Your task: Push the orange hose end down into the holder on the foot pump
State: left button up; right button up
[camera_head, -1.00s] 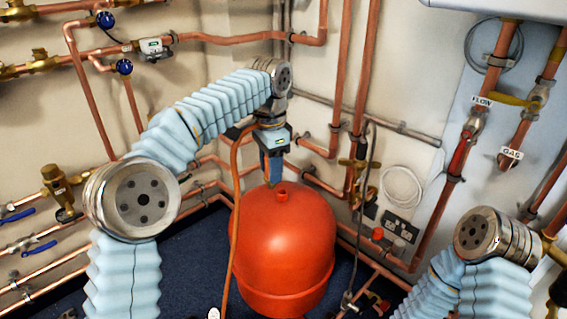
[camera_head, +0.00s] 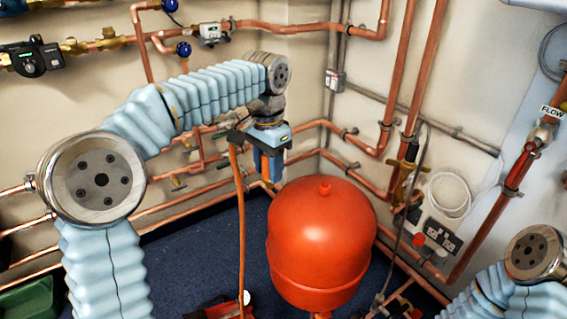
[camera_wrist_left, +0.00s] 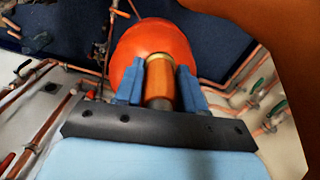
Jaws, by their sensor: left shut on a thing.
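The orange hose (camera_head: 240,215) hangs from beside my left gripper (camera_head: 270,178) down to the floor in the head view. In the left wrist view its orange end (camera_wrist_left: 160,82), with a brass-coloured fitting, sits between the two blue fingers of the left gripper. These are shut on it, in the air. A red device, apparently the foot pump (camera_head: 215,308), lies on the floor at the bottom edge, below the gripper and mostly cut off. Its holder cannot be made out. My right gripper is out of view; only part of that arm shows at lower right.
A large red vessel (camera_head: 322,240) stands just right of the hose. Copper pipes (camera_head: 345,150) run along the walls behind. A green box (camera_head: 28,300) is at lower left. Dark blue floor (camera_head: 190,260) is clear left of the hose.

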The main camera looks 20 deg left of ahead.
pick_arm(q)
jog(key=s+a+n+b, duration=0.3)
jog(key=s+a+n, duration=0.2)
jog(key=a, duration=0.4)
notch_tip(320, 180, down, 67)
jog(key=b, duration=2.2)
jog(key=shift+s+a, duration=0.2)
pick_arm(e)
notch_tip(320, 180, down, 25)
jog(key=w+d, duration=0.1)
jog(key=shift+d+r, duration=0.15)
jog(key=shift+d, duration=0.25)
pick_arm(q)
jog(key=shift+f, duration=0.2)
jog(key=shift+f, duration=1.2)
